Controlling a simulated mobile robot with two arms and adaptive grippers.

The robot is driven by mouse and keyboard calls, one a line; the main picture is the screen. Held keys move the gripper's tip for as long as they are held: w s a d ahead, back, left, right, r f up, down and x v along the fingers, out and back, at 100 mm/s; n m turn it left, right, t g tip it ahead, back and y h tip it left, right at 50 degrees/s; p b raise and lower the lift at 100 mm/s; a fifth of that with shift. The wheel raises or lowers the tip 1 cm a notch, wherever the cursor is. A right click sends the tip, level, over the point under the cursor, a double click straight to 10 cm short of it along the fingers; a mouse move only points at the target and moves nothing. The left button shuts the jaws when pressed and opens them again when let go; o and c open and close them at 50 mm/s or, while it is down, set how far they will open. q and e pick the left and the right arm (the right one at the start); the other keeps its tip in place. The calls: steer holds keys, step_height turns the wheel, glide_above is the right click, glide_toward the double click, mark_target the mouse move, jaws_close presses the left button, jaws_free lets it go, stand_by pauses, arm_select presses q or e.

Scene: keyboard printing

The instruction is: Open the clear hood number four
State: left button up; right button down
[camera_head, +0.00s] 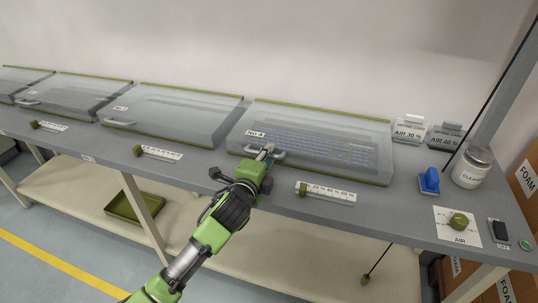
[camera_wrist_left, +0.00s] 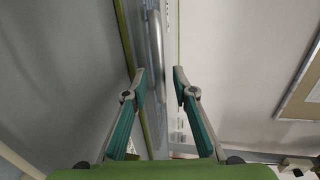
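The clear hood number four (camera_head: 330,120) is a low transparent cover with green edge strips and a "No 4" label. It lies shut on the grey bench, and rows of small pale marks show through it. Its grey bar handle (camera_head: 279,154) is at the lower left front, and it also shows in the left wrist view (camera_wrist_left: 155,42). My left gripper (camera_head: 267,151) is at the handle; in the left wrist view its fingers (camera_wrist_left: 158,70) are apart, with the handle ahead between the tips. Contact cannot be told. My right gripper is not in view.
More clear hoods (camera_head: 185,112) stand in a row to the left. A slider scale (camera_head: 325,192) lies before hood four. On the right are a blue object (camera_head: 429,181), a "CLEAN" jar (camera_head: 472,168), an "AIR" knob (camera_head: 458,222) and air signs (camera_head: 409,130). A thin post rises there.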

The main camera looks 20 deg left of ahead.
arm_select(q)
steer(key=shift+w+f, duration=0.1)
steer(key=shift+w, duration=0.35)
